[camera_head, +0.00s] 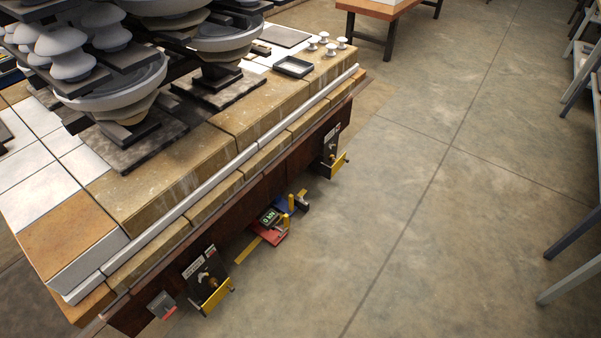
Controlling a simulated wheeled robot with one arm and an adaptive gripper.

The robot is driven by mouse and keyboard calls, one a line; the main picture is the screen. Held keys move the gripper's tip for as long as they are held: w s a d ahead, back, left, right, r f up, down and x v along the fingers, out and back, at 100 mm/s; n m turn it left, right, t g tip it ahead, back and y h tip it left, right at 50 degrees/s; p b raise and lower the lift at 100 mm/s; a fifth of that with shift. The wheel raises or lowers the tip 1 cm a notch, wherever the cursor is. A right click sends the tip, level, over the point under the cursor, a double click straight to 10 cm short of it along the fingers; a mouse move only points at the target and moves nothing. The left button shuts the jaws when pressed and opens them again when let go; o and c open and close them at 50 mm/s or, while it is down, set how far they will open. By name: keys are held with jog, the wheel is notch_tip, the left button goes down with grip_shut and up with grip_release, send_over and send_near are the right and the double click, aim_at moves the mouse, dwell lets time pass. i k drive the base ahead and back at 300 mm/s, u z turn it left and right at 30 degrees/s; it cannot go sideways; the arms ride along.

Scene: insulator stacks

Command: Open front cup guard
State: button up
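My gripper is not in this view. Two dark plates with yellow guard-like brackets are fixed to the table's side. The nearer plate (199,268) has brass-coloured fittings, and its yellow bracket (216,297) sticks out at the bottom. The farther plate (328,148) has a similar yellow bracket (338,166). No label that I can read names a front cup guard, so I cannot tell which part it is. Stacks of grey insulators (118,88) stand on dark bases on the table (190,160).
A red and blue device with a display (268,217) and yellow posts sits low beside the table. A small black tray (293,67) and several white knobs (331,49) are on the top. Open floor (430,200) lies to the right; benches (575,275) stand at the right edge.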

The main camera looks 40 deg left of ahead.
aim_at(227, 287)
jog(key=i, duration=1.55)
jog(key=u, duration=2.75)
